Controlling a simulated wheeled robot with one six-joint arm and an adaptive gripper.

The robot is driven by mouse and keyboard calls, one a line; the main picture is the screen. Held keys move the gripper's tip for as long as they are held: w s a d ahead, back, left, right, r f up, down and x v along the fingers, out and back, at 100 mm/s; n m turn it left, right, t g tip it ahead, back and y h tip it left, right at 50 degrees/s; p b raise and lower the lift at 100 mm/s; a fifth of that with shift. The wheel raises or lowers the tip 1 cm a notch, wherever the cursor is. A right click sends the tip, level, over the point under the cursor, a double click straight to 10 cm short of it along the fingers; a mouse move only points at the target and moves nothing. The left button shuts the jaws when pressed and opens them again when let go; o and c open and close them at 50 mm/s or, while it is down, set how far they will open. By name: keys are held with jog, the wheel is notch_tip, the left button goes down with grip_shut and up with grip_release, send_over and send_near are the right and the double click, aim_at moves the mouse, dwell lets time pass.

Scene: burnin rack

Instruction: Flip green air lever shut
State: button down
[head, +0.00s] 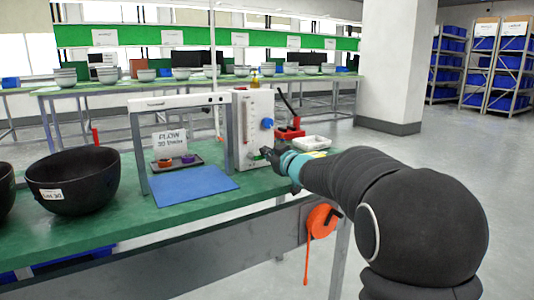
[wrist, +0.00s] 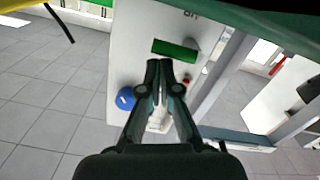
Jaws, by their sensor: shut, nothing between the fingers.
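The green air lever (wrist: 174,49) shows in the wrist view as a flat green bar on the front of a white flow panel (wrist: 142,35). It lies nearly crosswise in that picture, slightly tilted. My gripper (wrist: 159,64) is shut and empty, with its fingertips just short of the lever; whether they touch it I cannot tell. In the head view my gripper (head: 266,153) is at the lower front of the white panel (head: 241,133), and only a bit of the green lever (head: 256,157) shows beside it.
A blue knob (head: 267,123) sits on the panel above my gripper. A frame (head: 139,150) with a blue mat (head: 192,187) stands left of the panel. A black bowl (head: 75,183) is further left. A red press (head: 290,131) and a white tray (head: 311,142) are behind.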

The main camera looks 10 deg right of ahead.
jog(key=shift+f, duration=0.15)
jog(key=s+d+r, duration=0.2)
jog(key=s, duration=0.3)
jog(key=s+d+r+p, duration=0.1)
jog(key=s+d+r, duration=0.1)
jog(key=s, duration=0.3)
jog(key=shift+r, duration=0.3)
